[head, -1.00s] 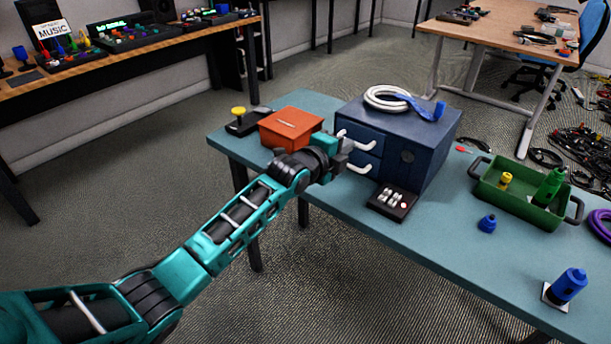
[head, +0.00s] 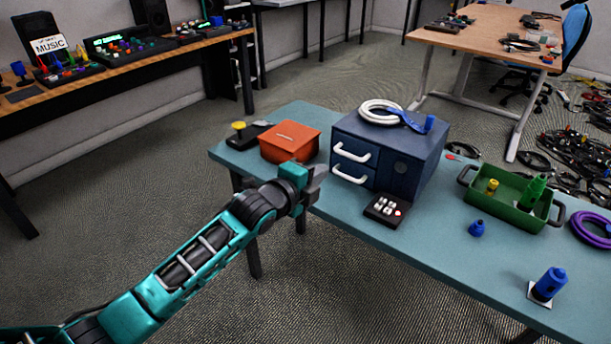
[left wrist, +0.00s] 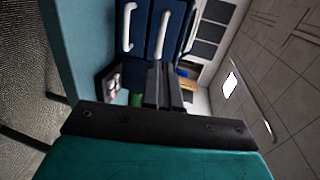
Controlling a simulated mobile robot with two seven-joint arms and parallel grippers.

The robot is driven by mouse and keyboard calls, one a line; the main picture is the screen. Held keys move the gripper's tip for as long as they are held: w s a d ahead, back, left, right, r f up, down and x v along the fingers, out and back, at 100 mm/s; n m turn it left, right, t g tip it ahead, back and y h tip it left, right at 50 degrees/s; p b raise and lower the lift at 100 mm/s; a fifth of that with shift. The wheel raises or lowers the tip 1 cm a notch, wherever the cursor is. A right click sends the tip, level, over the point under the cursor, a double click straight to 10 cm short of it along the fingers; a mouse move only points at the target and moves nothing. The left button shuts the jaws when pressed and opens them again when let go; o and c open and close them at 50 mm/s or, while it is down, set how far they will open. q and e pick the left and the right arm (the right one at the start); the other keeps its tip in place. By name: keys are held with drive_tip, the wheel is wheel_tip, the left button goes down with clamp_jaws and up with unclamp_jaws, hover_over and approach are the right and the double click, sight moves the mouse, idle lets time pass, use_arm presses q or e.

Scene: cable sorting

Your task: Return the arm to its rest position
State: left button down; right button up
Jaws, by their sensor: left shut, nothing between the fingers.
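My left arm comes in from the lower left of the head view. Its gripper (head: 316,182) is shut and empty, in the air at the near edge of the teal table (head: 410,230), in front of the blue drawer cabinet (head: 412,168). In the left wrist view the shut fingers (left wrist: 165,88) point toward the cabinet (left wrist: 138,60) and its white handles, apart from them. Both cabinet drawers look shut. My right gripper is in neither view.
An orange box (head: 289,142) stands left of the cabinet. A coiled white cable (head: 380,112) lies on top. A small black button panel (head: 385,210) sits in front. A green tray (head: 511,198) and a purple cable (head: 592,230) are on the right. Floor left of the table is clear.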

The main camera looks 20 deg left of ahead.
use_arm(q)
drive_tip(key=s+a+f+n+g+y+p, duration=0.1)
drive_tip(key=s+f+n, duration=0.3)
drive_tip(key=s, duration=0.5)
drive_tip(key=s+a+f+n+g+y+p, duration=0.1)
drive_tip(key=s+f+n+p, duration=0.2)
drive_tip(key=s+n, duration=0.5)
drive_tip(key=s+a+f+n+g+y+p, duration=0.1)
drive_tip(key=s+f+n, duration=0.4)
drive_tip(key=s, duration=0.6)
drive_tip(key=shift+f+n+g+p, duration=0.15)
drive_tip(key=shift+n+g+p, duration=0.4)
drive_tip(key=shift+n, duration=0.55)
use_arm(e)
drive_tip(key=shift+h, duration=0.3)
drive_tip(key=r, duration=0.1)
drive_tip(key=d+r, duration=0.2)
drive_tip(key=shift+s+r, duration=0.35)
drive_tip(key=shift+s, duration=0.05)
use_arm(q)
drive_tip(key=shift+a, duration=0.1)
